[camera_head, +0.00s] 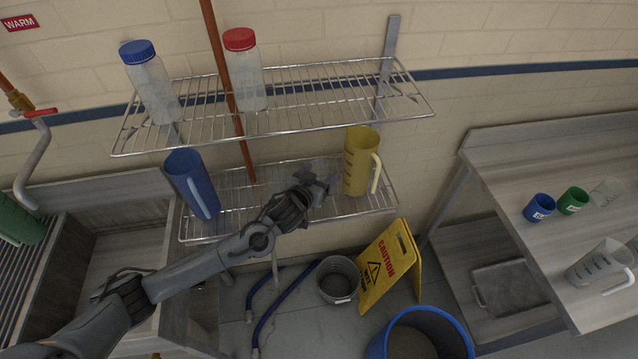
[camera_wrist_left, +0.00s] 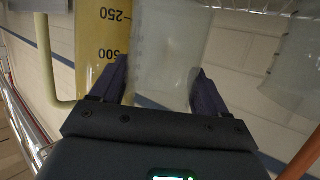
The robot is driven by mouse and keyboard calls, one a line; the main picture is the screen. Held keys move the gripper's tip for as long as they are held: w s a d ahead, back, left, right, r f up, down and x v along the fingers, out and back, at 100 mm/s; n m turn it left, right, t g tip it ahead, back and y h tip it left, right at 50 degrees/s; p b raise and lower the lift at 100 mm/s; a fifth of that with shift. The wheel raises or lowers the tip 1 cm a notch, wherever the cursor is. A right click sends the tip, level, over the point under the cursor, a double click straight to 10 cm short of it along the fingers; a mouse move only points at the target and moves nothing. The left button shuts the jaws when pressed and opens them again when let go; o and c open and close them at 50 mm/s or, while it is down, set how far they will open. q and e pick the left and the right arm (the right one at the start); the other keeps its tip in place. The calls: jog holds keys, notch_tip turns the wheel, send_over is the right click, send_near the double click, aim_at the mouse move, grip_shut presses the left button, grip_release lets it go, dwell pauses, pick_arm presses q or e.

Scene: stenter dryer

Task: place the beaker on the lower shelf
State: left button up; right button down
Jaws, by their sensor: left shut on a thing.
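The lower wire shelf (camera_head: 345,213) is on the brick wall in the head view. My left gripper (camera_head: 322,186) is over it, between the blue jug and the yellow jug. In the left wrist view my left gripper (camera_wrist_left: 162,88) is shut on a clear, see-through beaker (camera_wrist_left: 165,55), with one dark finger on each side. In the head view the beaker is mostly lost behind the gripper and against the wall. I cannot tell whether its base touches the shelf. My right gripper is not in view.
The yellow jug (camera_head: 358,160) stands close right of my gripper and shows in the left wrist view (camera_wrist_left: 98,45). The blue jug (camera_head: 190,182) stands at the shelf's left. The upper wire shelf (camera_head: 320,100) holds two capped bottles above. A copper pipe (camera_head: 222,70) runs between.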

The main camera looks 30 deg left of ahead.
pick_arm(q)
jog(key=shift+f, duration=1.95)
